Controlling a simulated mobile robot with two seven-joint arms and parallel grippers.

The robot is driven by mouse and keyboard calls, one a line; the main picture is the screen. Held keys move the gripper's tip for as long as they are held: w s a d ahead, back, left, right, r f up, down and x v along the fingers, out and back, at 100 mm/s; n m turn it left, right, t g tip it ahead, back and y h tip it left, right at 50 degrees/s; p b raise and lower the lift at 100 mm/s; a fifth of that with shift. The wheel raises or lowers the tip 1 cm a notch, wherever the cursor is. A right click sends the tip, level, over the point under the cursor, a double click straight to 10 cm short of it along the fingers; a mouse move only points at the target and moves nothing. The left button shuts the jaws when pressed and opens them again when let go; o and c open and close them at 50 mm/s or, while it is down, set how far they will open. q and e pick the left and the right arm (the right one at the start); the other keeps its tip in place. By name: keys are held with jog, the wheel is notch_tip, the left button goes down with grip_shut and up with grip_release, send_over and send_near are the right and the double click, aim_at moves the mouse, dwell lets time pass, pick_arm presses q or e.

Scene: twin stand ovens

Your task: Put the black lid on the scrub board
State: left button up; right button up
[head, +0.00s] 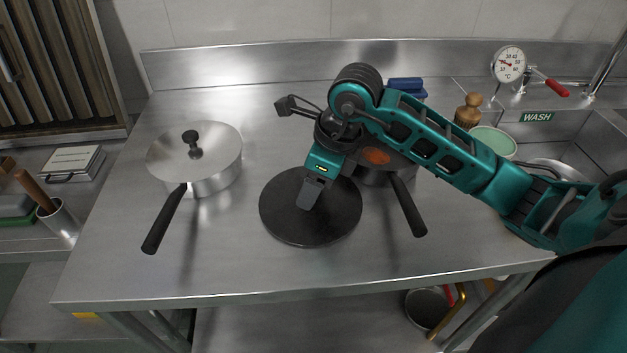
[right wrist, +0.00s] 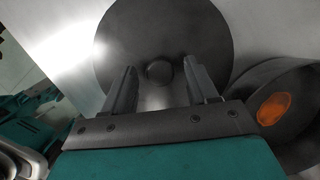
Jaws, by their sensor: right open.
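The black lid (head: 335,225) is a dark round disc that appears to lie flat on the steel counter (head: 240,260). In the right wrist view the lid (right wrist: 125,45) shows a small dark knob (right wrist: 158,72) at its middle. My right gripper (head: 309,198) is over the lid, pointing down. Its jaws (right wrist: 160,75) are open, with one finger on each side of the knob; I cannot tell whether they touch it. I cannot pick out a separate scrub board; the lid lies on bare steel near the sink. My left gripper is out of view.
A dark pan (right wrist: 255,85) with something orange in it stands beside the lid; its black handle (head: 408,207) points forward. A steel pan with a steel lid (head: 215,150) stands at left. The sink marked WASH (head: 537,117) is at right. Counter is clear in front.

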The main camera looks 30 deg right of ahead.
jog(key=shift+r, duration=0.35)
jog(key=v, duration=1.1)
jog(key=shift+r+p, duration=0.25)
jog(key=shift+p, duration=0.2)
jog(key=shift+s+d, duration=0.1)
